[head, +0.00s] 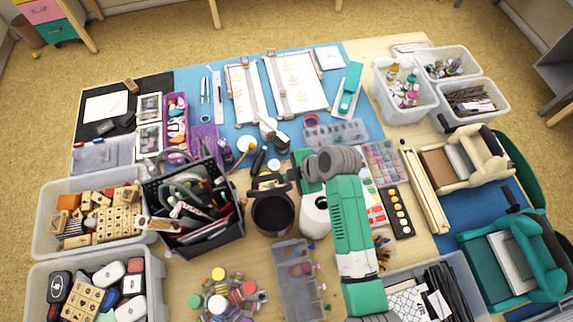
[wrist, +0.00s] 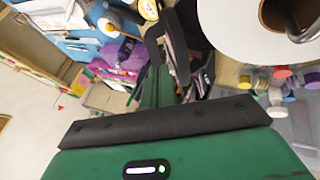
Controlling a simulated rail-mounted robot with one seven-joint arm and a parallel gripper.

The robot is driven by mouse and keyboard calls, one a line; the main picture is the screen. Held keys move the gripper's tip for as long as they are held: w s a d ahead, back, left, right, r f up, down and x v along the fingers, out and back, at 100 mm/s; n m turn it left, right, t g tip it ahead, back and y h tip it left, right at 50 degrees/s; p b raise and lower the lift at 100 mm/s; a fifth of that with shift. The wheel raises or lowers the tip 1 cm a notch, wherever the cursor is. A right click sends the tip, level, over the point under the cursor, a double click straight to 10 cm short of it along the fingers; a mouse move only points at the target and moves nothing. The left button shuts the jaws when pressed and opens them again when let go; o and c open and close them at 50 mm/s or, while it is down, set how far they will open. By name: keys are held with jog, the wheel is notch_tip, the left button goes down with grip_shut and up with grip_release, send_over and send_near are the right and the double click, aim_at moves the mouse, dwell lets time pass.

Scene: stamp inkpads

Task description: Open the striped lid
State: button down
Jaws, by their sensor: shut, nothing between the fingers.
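I cannot make out a striped lid with certainty in either view. Several inkpads and round-cornered cases (head: 115,268) lie in the clear bin (head: 160,285) at the lower left of the head view. In the wrist view my green and black hand fills the bottom, and the fingertips are hard to tell from the clutter.
A black basket (head: 238,245) of pens and tools stands between my gripper and the left bins. A clear bin of wooden stamps (head: 105,215) is behind the inkpad bin. Several round coloured pots (head: 222,295) stand at the front. The table is crowded, with little free room.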

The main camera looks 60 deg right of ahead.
jog(key=x, duration=0.7)
jog(key=shift+w+f, duration=0.2)
jog(key=shift+w+b, duration=0.15)
jog(key=shift+b, duration=0.3)
jog(key=shift+w+d, duration=0.15)
jog(key=shift+d, duration=0.1)
